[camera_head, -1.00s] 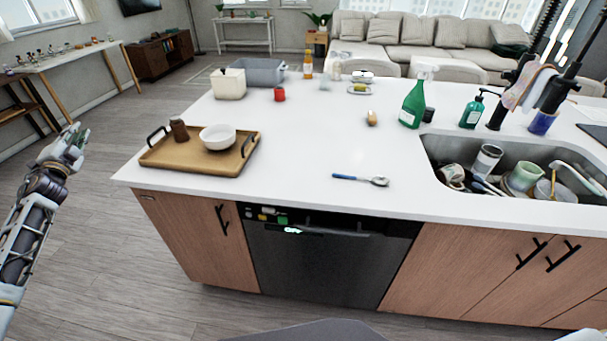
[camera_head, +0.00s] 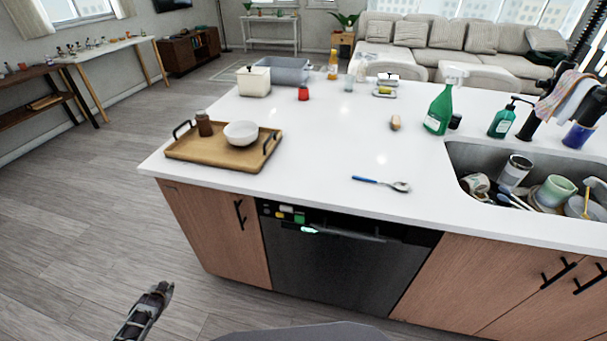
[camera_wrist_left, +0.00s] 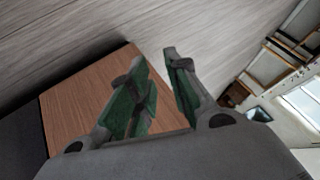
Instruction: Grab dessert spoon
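The dessert spoon (camera_head: 382,184) lies flat on the white island counter in the head view, near its front edge above the dishwasher. It has a blue handle to the left and a metal bowl to the right. My left gripper (camera_head: 160,290) is low in front of the island at the lower left, well away from the spoon and below counter height. In the left wrist view its two green-padded fingers (camera_wrist_left: 160,75) stand apart with nothing between them. The spoon is not in the wrist view. My right gripper is not in view.
A wooden tray (camera_head: 218,154) with a white bowl (camera_head: 241,133) stands on the counter's left. The sink (camera_head: 465,158) full of dishes is at right, with a green spray bottle (camera_head: 439,107) behind. The counter (camera_head: 330,150) around the spoon is clear.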

